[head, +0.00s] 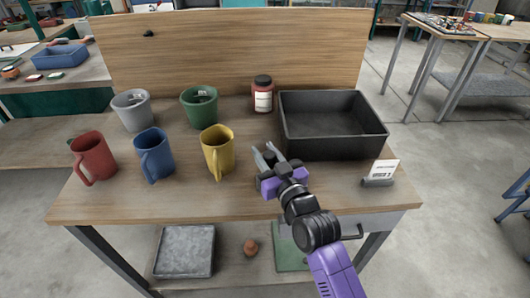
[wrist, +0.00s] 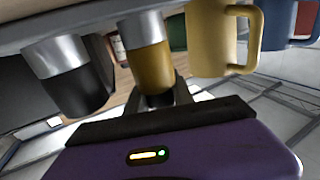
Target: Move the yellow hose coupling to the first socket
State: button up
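My gripper (head: 266,153) is over the front middle of the table, right of the yellow mug. Its grey fingers stand apart in the head view. The wrist view looks upside down. There a yellow cylinder with a silver end (wrist: 149,62), likely the yellow hose coupling, shows in line with the gap between my dark fingers (wrist: 157,92). I cannot tell whether they touch it. A black cylinder with a silver end (wrist: 78,85) stands beside it. I cannot make out either cylinder clearly in the head view, and I cannot identify a socket.
Red (head: 92,158), blue (head: 154,154) and yellow (head: 218,150) mugs stand on the left. Grey (head: 132,110) and green (head: 199,108) pots and a red jar (head: 263,96) are behind. A black bin (head: 333,145) and card holder (head: 378,182) are right.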

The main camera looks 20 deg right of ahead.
aim_at(272, 164)
jog(key=o, duration=0.5)
jog(key=s, duration=0.6)
jog(key=shift+s+d+f+b, duration=0.15)
jog(key=shift+s+b, duration=0.1)
jog(key=shift+b, duration=0.15)
jog(key=shift+s, duration=0.65)
jog(key=shift+r, duration=0.2)
jog(key=s+f+g, duration=0.1)
jog(key=s, duration=1.1)
jog(key=s+f+g, duration=0.1)
jog(key=s, duration=1.2)
jog(key=s+f+g+h, duration=0.1)
jog(key=s+f, duration=0.1)
jog(key=s, duration=1.1)
jog(key=shift+s+m, duration=0.15)
jog(key=shift+m, duration=0.15)
